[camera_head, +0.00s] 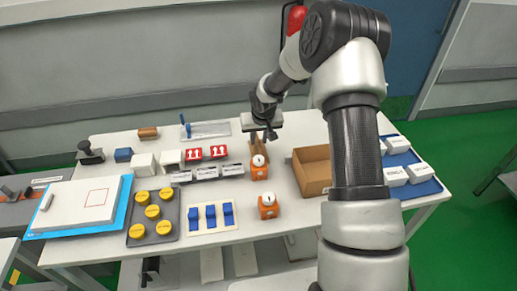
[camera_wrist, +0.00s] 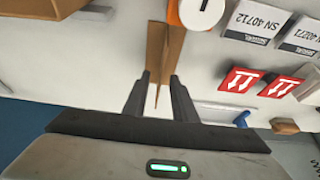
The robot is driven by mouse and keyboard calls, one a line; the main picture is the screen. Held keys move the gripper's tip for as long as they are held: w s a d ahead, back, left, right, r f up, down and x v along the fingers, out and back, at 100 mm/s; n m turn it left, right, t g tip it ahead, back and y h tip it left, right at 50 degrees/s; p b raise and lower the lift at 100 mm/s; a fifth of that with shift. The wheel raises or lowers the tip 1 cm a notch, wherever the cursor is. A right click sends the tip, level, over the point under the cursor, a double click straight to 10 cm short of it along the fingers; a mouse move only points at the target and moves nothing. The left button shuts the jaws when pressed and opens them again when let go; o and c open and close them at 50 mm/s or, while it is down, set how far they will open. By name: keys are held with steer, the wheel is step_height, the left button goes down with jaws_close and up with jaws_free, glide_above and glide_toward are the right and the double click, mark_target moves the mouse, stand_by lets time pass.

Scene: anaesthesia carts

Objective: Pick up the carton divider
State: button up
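The carton divider (camera_head: 258,147) is a brown cardboard piece standing on the table, left of the open carton (camera_head: 312,170). In the wrist view the divider (camera_wrist: 165,42) shows as upright brown panels, with one thin edge running down between my fingers. My gripper (camera_head: 263,136) is above and around the divider's far end, pointing down. In the wrist view my gripper (camera_wrist: 160,76) has its two dark fingers apart, one on each side of the panel, with visible gaps. The divider's lower part is partly hidden by an orange device.
Red-labelled boxes (camera_head: 207,153) and grey-labelled boxes (camera_head: 207,172) are to the left. A blue tray (camera_head: 427,188) with white boxes is at the right.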

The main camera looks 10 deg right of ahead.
steer(key=shift+x, duration=0.85)
steer(key=shift+f+b, duration=0.25)
steer(key=shift+b, duration=0.15)
steer(key=shift+c, duration=0.4)
jaws_close()
